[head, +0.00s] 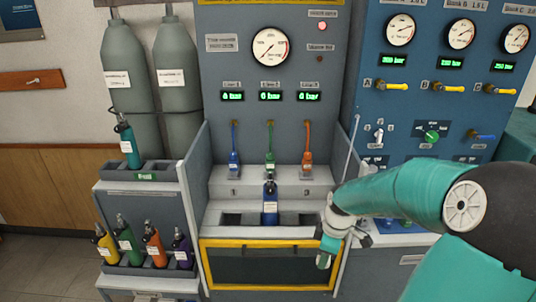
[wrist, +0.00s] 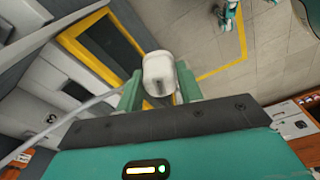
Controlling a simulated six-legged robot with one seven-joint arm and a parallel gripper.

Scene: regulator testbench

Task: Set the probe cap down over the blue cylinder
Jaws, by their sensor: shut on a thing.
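The blue cylinder (head: 270,205) stands upright in the middle slot of the bench's front tray, with a dark valve top. My gripper (head: 325,254) is to the right of the cylinder and lower in the picture, in front of the bench. In the wrist view my gripper (wrist: 160,88) is shut on a whitish, rounded probe cap (wrist: 158,68) between its two green fingers. In the head view the cap is small and hard to make out. The cap is apart from the cylinder. I cannot make out the cylinder in the wrist view.
A yellow-framed dark door (head: 268,265) is below the tray. Blue, green and orange hose fittings (head: 270,158) stand on the shelf behind. A rack of colored bottles (head: 144,262) stands left. A thin grey line (wrist: 65,121) runs leftward from near the gripper. Empty tray slots flank the cylinder.

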